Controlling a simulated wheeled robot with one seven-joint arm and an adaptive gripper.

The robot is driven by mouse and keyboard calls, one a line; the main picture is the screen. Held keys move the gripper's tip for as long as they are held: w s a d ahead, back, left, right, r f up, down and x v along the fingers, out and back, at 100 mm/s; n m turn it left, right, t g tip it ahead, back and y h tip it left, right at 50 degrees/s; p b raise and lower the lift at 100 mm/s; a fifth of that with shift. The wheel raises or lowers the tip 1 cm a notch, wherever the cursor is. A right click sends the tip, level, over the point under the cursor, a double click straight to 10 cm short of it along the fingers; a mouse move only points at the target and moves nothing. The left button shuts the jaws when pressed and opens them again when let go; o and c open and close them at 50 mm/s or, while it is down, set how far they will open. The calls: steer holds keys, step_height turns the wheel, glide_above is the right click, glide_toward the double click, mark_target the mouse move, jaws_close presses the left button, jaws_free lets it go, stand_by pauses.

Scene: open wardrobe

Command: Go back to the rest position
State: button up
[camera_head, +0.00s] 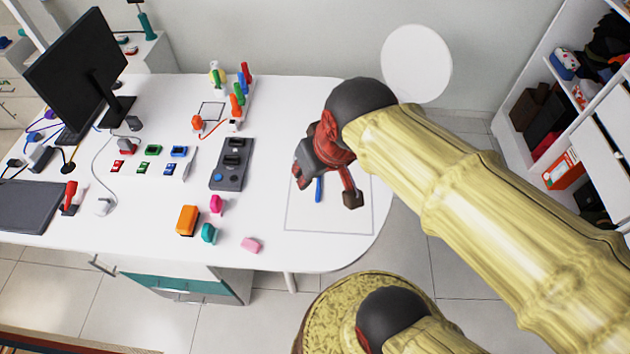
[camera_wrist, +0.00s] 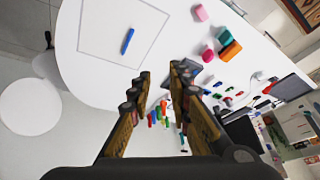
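My gripper (camera_head: 326,188) hangs over the right end of the white desk (camera_head: 270,120), at the end of my yellow arm. The wrist view shows its two fingers (camera_wrist: 161,76) apart, with nothing between them. In the head view, a blue pen (camera_head: 319,189) lies inside a thin outlined square on the desk and shows just below the gripper. The pen also lies clear of the fingers in the wrist view (camera_wrist: 127,41). The gap between gripper and desk is hard to judge.
An orange block (camera_head: 187,220), a magenta block (camera_head: 216,204), a teal block (camera_head: 209,233) and a pink block (camera_head: 251,244) lie left of the square. A grey device (camera_head: 232,165) stands behind them. A monitor (camera_head: 76,62) is far left, a round white stool (camera_head: 417,63) behind, shelves (camera_head: 535,100) right.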

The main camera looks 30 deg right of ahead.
steer(key=s, duration=0.3)
steer(key=shift+a+r+n+t, duration=0.3)
steer(key=shift+a+r+n, duration=0.05)
steer(key=shift+a+n, duration=0.05)
steer(key=shift+f, duration=0.1)
